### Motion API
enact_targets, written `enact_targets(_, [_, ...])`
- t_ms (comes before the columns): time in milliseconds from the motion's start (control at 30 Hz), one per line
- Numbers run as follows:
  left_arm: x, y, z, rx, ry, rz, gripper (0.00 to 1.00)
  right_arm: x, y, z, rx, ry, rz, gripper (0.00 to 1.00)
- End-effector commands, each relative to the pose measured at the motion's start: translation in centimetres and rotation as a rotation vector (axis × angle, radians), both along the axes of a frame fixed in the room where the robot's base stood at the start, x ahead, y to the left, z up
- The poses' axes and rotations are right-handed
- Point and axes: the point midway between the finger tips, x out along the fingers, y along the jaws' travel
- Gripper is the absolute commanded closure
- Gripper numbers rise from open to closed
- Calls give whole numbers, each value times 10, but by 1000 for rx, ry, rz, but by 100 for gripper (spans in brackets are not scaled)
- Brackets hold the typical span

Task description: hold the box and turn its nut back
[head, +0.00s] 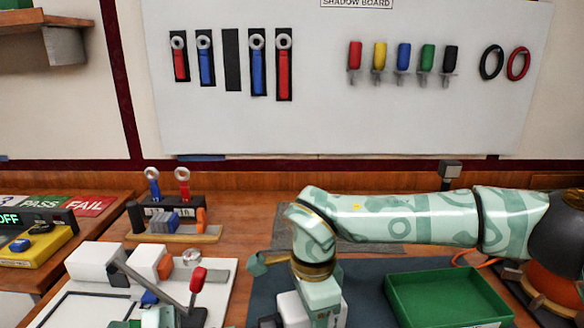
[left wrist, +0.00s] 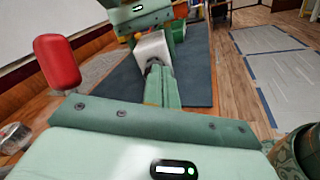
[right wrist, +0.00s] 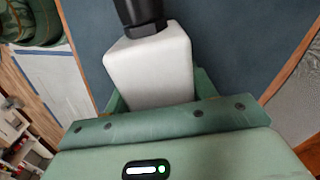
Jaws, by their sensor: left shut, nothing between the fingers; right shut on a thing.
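A white box (right wrist: 150,70) with a black nut or fitting (right wrist: 143,20) on one end is held between the fingers of my right gripper (right wrist: 158,92). The box also shows in the head view (head: 292,311), low in the middle, partly hidden by my right gripper (head: 322,298). In the left wrist view the box (left wrist: 153,46) is ahead, its dark fitting (left wrist: 152,66) facing my left gripper. My left gripper (left wrist: 163,76) is shut and empty, its tips close to the fitting. I cannot tell whether they touch it.
A green tray (head: 447,296) stands right of the box on the dark mat (head: 365,303). A red-knobbed lever (head: 198,280) rises at the left, near my left arm, and shows in the left wrist view (left wrist: 57,62). A shadow board (head: 335,115) hangs behind.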

Motion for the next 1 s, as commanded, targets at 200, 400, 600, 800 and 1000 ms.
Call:
enact_targets(200, [9,-28,1,1,-4,0,100,0,0,1,0,-1,0,86])
enact_targets(400, [12,-40,0,3,-3,1,100,0,0,1,0,-1,0,86])
enact_targets(600, [13,-42,0,3,-2,2,100,0,0,1,1,-1,0,86])
enact_targets(800, [13,-41,0,3,-2,1,100,0,0,1,0,-1,0,86])
enact_targets(1000, [14,-41,-2,3,-2,1,100,0,0,1,1,-1,0,86])
